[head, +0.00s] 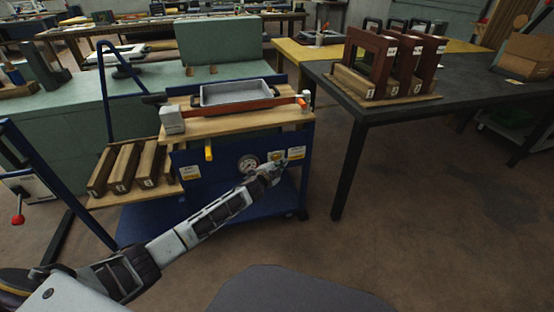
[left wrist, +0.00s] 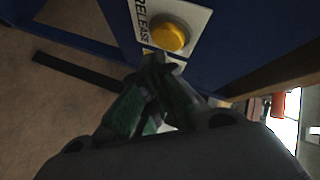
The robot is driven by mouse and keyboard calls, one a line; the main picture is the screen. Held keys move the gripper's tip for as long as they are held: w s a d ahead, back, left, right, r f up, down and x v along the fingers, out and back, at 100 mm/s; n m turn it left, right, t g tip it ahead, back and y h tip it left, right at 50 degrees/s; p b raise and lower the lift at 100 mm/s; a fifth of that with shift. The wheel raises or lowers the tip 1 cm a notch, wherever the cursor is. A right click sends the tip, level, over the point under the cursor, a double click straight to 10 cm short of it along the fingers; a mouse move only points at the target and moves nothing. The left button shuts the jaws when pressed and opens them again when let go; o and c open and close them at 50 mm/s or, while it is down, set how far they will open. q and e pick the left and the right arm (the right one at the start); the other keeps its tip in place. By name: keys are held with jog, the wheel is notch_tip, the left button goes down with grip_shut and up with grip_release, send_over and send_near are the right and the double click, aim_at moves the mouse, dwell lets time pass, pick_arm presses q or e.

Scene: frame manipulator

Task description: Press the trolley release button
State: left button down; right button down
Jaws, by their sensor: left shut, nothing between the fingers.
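The blue trolley (head: 220,163) stands left of centre in the head view, with a gauge and labels on its front panel. My left gripper (head: 283,168) is at the right part of that panel, close to a label. In the left wrist view a round yellow button (left wrist: 168,34) sits on a white plate marked RELEASE (left wrist: 146,20). The shut, empty fingertips of my left gripper (left wrist: 156,62) appear just below the button; I cannot tell whether they touch the panel. In the head view the gripper hides the button. My right gripper is not in view.
A metal tray (head: 235,93) and a white block (head: 171,121) sit on the trolley's wooden top. Wooden frames (head: 126,167) stand on its left shelf. A dark table (head: 450,100) with reddish frames (head: 382,63) is at the right. The floor right of the trolley is clear.

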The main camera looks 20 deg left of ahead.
pick_arm(q)
jog(key=shift+d, duration=0.1)
dwell(0.3)
jog(key=shift+s+d+p, duration=0.2)
jog(key=shift+s+d, duration=0.25)
jog(key=shift+s, duration=0.25)
jog(key=shift+s+d+p, duration=0.2)
jog(key=shift+s+d, duration=0.25)
jog(key=shift+s, duration=0.25)
jog(key=shift+s+d+p, duration=0.2)
jog(key=shift+s+d, duration=0.25)
jog(key=shift+s, duration=0.25)
jog(key=shift+a, duration=0.1)
